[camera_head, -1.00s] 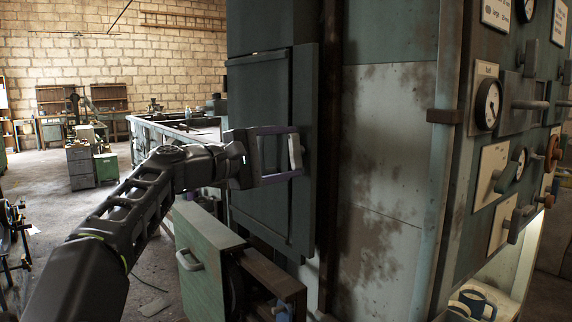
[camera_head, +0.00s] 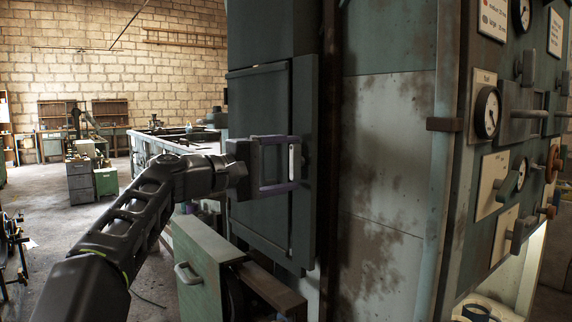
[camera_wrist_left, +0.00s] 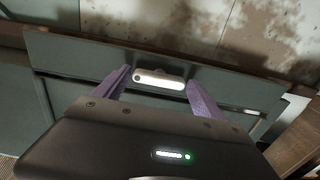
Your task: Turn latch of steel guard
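The steel guard (camera_head: 262,105) is a dark grey-green upright panel on the machine's side, in the middle of the head view. Its latch (camera_head: 294,160) is a small pale bar, upright in the head view near the guard's right edge. My left gripper (camera_head: 296,163) is open, with one purple finger above the latch and one below. In the left wrist view the latch (camera_wrist_left: 160,77) lies crosswise between the open fingers, with gaps showing at its ends. I cannot tell whether the fingertips touch the guard. My right gripper is not in view.
A green box-like part with a handle (camera_head: 188,273) juts out below the guard, close under my left arm. A control panel with a gauge (camera_head: 488,112) and several levers is at the right. Open floor and workbenches lie at the far left.

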